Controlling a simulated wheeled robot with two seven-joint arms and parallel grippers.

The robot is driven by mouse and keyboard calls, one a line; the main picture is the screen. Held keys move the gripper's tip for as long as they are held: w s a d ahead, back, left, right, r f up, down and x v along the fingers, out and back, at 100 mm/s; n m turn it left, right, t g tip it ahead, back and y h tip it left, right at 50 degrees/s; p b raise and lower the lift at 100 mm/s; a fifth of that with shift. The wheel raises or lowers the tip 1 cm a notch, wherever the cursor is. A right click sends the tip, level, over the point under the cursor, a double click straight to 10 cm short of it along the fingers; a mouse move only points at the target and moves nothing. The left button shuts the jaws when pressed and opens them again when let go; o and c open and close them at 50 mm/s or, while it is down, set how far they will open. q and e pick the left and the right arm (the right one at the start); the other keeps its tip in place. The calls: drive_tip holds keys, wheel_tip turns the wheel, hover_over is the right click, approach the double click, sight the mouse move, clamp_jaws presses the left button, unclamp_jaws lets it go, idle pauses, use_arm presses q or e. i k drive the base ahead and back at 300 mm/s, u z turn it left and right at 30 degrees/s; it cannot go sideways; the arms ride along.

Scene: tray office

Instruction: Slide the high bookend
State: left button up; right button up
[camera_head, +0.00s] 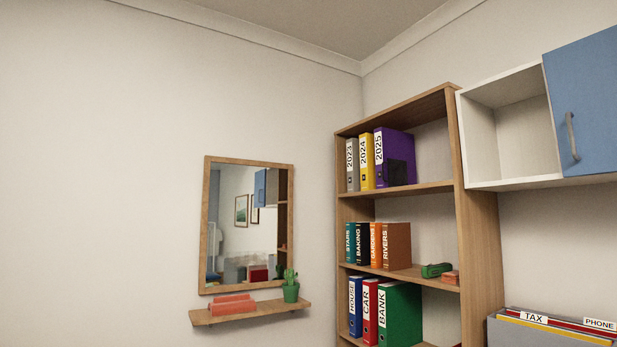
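The wooden bookcase (481,246) stands in the corner at right. On its high shelf are a grey 2023 binder (352,166), a yellow 2024 binder (367,161) and a purple 2025 binder (400,144), all upright at the left. A dark, roughly square plate (398,173), which looks like the high bookend, stands against the right side of the purple binder. I cannot tell whether they touch. Neither of my grippers is in view.
The high shelf is bare right of the dark plate. The middle shelf holds books (397,246), a green stapler-like object (436,270) and an orange-brown block (450,278). A blue-doored cabinet (590,100) adjoins at right. A file box (535,331) sits below.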

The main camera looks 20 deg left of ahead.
sight(397, 175)
drive_tip(key=u, duration=0.4)
drive_tip(key=i, duration=1.2)
drive_tip(key=u, duration=0.5)
